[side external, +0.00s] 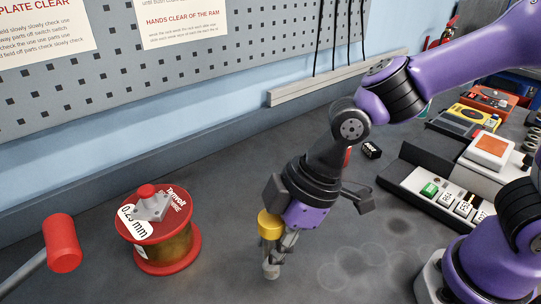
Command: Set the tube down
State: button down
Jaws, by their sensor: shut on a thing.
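My gripper (281,246) points down over the grey bench, right of the picture's centre-left. It is shut on the tube (269,226), which stands roughly upright at its left side. The tube's yellow top is plain to see. Its middle is partly hidden by the grey fingers, and a grey lower end seems to show beneath them. I cannot tell whether that end touches the bench (225,270) or hangs just above it.
A red-flanged wire spool (163,245) stands left of my gripper, with a red-ended handle (63,243) further left. A small black block (371,149) lies behind. A button box (433,189) and yellow meter (470,119) are at right. Bench around my gripper is clear.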

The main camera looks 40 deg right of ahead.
jog(key=shift+f, duration=1.9)
jog(key=shift+f, duration=0.1)
jog(key=c, duration=0.6)
grip_release()
jog(key=v, duration=1.2)
jog(key=d+m+t+h, duration=0.1)
jog(key=d+m, duration=0.3)
jog(key=d, duration=0.1)
jog(key=d+r+m+t+h, duration=0.1)
jog(key=d+m, duration=0.3)
jog(key=d, duration=0.1)
jog(key=d+m+t+h, duration=0.1)
jog(key=d+m+h, duration=0.1)
jog(key=d+m, duration=0.2)
jog(key=shift+s+d+r+m+t, duration=0.15)
jog(key=shift+d, duration=0.35)
jog(key=shift+s+d+r+m+t, duration=0.15)
jog(key=shift+d, duration=0.35)
